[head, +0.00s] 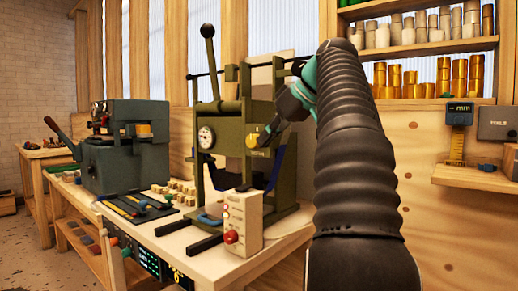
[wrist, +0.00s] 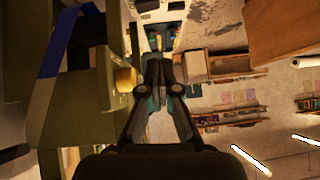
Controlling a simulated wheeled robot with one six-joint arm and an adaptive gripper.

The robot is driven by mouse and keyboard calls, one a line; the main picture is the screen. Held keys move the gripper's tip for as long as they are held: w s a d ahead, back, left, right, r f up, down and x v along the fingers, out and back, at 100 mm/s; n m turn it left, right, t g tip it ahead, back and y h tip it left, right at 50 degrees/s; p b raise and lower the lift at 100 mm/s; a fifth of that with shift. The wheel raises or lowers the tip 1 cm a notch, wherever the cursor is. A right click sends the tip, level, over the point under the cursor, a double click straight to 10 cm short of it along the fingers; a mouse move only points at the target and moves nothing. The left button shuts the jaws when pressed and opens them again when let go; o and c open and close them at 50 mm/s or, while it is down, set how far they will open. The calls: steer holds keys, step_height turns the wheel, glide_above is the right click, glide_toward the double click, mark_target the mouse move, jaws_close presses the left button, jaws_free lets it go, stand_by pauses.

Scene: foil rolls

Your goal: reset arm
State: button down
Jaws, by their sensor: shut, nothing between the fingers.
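My arm, in a black ribbed sleeve, rises at the right of the head view and bends left at its top. My gripper (head: 262,138) is in front of the olive-green press (head: 203,165), by a yellow round part on its frame. I cannot tell from the head view whether it touches. In the wrist view my gripper (wrist: 162,62) has its fingertips together with nothing between them. The yellow part (wrist: 124,79) shows just left of the fingers there.
A white control box (head: 243,222) with a red knob stands before the press. A grey machine (head: 128,158) stands further left on the bench (head: 275,242). Gold foil rolls (head: 459,70) fill a wall shelf at upper right. A small ledge (head: 480,178) sits below it.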

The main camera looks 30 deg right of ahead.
steer(key=shift+s+r, duration=0.25)
stand_by(0.4)
steer(key=s+a+f+m+g+h, duration=0.1)
steer(key=s+a+f+m+g, duration=0.2)
steer(key=a+f, duration=1.1)
steer(key=s+a+f+h, duration=0.1)
steer(key=s+a+f, duration=0.1)
steer(key=s+f, duration=0.3)
steer(key=s+a+f, duration=0.3)
steer(key=s+f, duration=0.3)
steer(key=f, duration=0.6)
steer(key=s+a+f+h, duration=0.1)
steer(key=s+a+f, duration=0.1)
steer(key=s+f, duration=0.3)
step_height(320, 180, down, 4)
steer(key=shift+s+a+f+h, duration=0.1)
steer(key=shift+s+a+h, duration=0.2)
steer(key=shift+s+a, duration=0.1)
